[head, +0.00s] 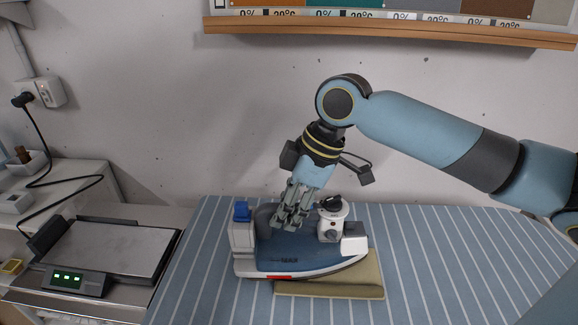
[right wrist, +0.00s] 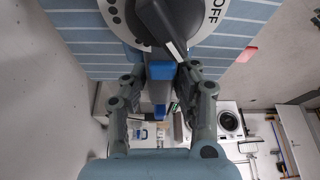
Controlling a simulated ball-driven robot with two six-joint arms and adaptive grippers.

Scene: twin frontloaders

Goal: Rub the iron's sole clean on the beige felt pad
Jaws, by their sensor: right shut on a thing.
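The iron (head: 290,256) has a blue and white body with a white dial housing and a red mark low on its near side. It sits over the beige felt pad (head: 335,291), its left end reaching past the pad's left edge. The pad shows along the front and right. The sole is hidden, so I cannot tell whether it touches the pad. My right gripper (head: 288,217) comes down from above and is shut on the iron's handle. In the right wrist view, its fingers (right wrist: 161,92) are below the iron's OFF dial (right wrist: 200,22). My left gripper is out of view.
The pad lies on a blue, white-striped ironing board (head: 430,265), clear to the right. At left, a flat grey plate device (head: 115,248) with a green-lit display stands on a side surface. A wooden ledge (head: 400,33) runs along the wall above.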

